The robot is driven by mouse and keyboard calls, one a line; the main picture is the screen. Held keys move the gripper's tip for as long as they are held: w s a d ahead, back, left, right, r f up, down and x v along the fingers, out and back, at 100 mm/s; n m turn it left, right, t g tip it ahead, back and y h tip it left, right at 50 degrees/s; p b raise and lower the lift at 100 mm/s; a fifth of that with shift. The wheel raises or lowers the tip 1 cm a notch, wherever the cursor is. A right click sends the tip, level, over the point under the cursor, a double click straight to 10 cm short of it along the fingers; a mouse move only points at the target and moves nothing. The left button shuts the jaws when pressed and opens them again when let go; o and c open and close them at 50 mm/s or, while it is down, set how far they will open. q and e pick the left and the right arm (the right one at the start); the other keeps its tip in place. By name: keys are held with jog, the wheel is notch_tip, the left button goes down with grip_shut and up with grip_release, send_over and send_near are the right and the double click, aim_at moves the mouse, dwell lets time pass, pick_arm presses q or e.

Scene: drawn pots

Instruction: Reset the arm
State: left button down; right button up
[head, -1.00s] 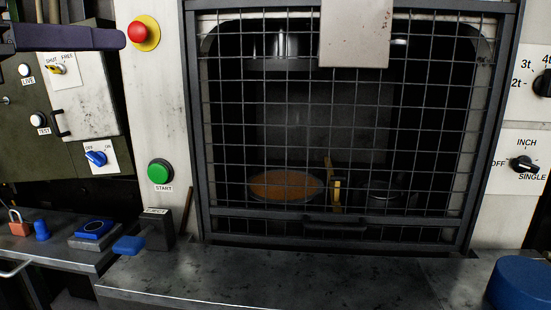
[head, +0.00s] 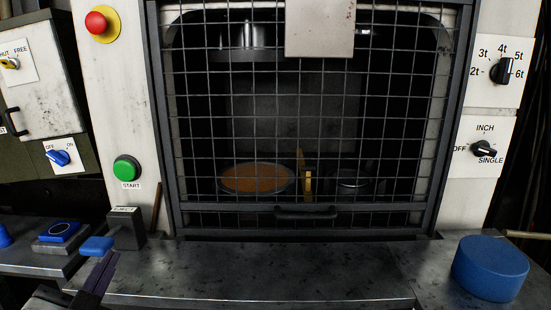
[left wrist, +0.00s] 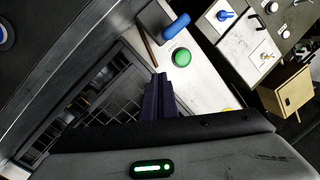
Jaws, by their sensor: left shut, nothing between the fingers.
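My left gripper (head: 109,260) shows at the lower left of the head view as dark fingers pointing up, just below the blue-handled eject lever (head: 97,246). I cannot tell whether it touches the lever. In the left wrist view its dark fingers (left wrist: 160,82) are shut together with nothing between them, and the green start button (left wrist: 181,57) and the lever's blue handle (left wrist: 175,26) lie beyond the tips. My right gripper is in neither view.
A closed mesh guard (head: 305,120) with a bottom handle covers the press, which holds an orange-brown disc (head: 254,179). A red stop button (head: 97,22) is at upper left. A blue round block (head: 490,268) stands on the right of the steel ledge (head: 270,268), whose middle is clear.

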pick_arm(q)
jog(key=s+d+f+n+g+h, duration=0.1)
jog(key=s+f+g, duration=0.35)
jog(key=f, duration=0.45)
jog(key=s+d+f+n+g, duration=0.1)
jog(key=s+f+g, duration=0.2)
jog(key=s+f, duration=0.35)
jog(key=s+d+f+g+h, duration=0.1)
jog(key=s+d+f+g, duration=0.2)
jog(key=s+f, duration=0.35)
jog(key=s+d+f+g+h, duration=0.2)
jog(key=s+f+g, duration=0.1)
jog(key=s+f, duration=0.4)
jog(key=w+d+f+t+h, duration=0.2)
jog(key=w+d+f+t, duration=0.2)
jog(key=f, duration=0.5)
jog(key=shift+d+f+t, duration=0.15)
jog(key=shift+d+t, duration=0.3)
jog(key=shift+d, duration=0.7)
